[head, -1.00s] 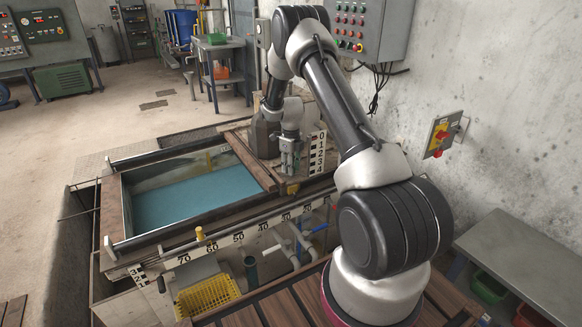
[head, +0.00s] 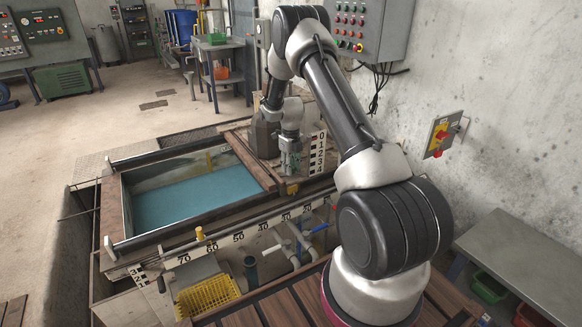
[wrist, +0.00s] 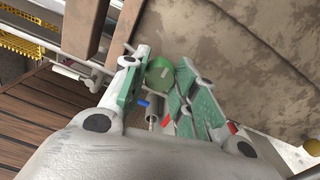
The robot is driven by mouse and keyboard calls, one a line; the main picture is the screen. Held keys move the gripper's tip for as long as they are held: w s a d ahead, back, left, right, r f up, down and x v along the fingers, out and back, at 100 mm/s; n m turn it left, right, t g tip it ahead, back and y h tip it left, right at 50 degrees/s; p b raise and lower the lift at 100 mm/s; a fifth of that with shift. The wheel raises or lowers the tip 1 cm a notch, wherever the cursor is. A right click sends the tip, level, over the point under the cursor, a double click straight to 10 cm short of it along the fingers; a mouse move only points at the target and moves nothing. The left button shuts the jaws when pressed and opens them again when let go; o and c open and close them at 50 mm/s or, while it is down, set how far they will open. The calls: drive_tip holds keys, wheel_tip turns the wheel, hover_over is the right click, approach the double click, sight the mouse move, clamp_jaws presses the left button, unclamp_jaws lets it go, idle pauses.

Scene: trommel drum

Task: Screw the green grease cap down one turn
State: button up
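The green grease cap (wrist: 160,73) shows in the wrist view as a round green disc between the tips of my gripper (wrist: 163,75). My gripper's two fingers, with green inner pads, stand on either side of the cap and look spread, with a small gap at the right finger. Contact with the left finger is hard to tell. In the head view my gripper (head: 290,165) points down at the far right end of the tank, beside the black-and-white scale. The cap cannot be made out there.
The water tank (head: 115,205) with wooden planks lies left of my gripper. A grey control box (head: 378,25) hangs on the wall behind. A brown, stained surface (wrist: 220,45) lies close to the fingers in the wrist view. A grey bench (head: 520,262) stands at the right.

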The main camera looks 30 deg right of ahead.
drive_tip(key=o, duration=0.4)
drive_tip(key=shift+o, duration=0.3)
drive_tip(key=shift+r, duration=0.15)
wheel_tip(320, 180, up, 12)
drive_tip(key=shift+f, duration=0.2)
